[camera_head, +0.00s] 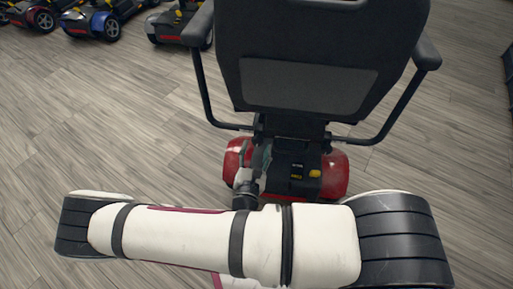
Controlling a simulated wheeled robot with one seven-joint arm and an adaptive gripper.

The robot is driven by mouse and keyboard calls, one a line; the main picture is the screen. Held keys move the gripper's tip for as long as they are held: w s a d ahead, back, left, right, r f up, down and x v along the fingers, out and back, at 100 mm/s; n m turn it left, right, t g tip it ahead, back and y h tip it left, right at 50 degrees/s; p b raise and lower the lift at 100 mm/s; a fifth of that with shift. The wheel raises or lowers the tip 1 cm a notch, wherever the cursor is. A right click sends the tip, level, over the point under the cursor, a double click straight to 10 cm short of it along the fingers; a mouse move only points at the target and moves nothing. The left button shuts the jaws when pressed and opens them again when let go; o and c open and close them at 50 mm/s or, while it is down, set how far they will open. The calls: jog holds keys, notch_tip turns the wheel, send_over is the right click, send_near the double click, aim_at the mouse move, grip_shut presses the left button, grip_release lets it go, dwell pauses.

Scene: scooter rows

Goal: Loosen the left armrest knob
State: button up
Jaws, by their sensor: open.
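A red and black mobility scooter stands with its back to me, its black seat (310,85) upright. The left armrest (199,24) is a dark pad on a bent tube (203,95) that runs down and in under the seat back. The right armrest (427,53) mirrors it. The left armrest knob cannot be made out; the spot where the tube meets the seat frame is dark. My gripper (262,157) is small in view behind the seat base, just below the left tube's inner end. It is open, and I see nothing between its fingers. Contact cannot be told.
My white arm crosses the lower picture and hides part of the scooter's rear. Red rear covers (335,175) flank a black housing with a yellow part (314,173). Parked scooters (95,20) line the upper left.

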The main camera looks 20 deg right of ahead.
jog(key=shift+x, duration=1.05)
jog(key=c, duration=1.1)
jog(key=shift+c, duration=0.2)
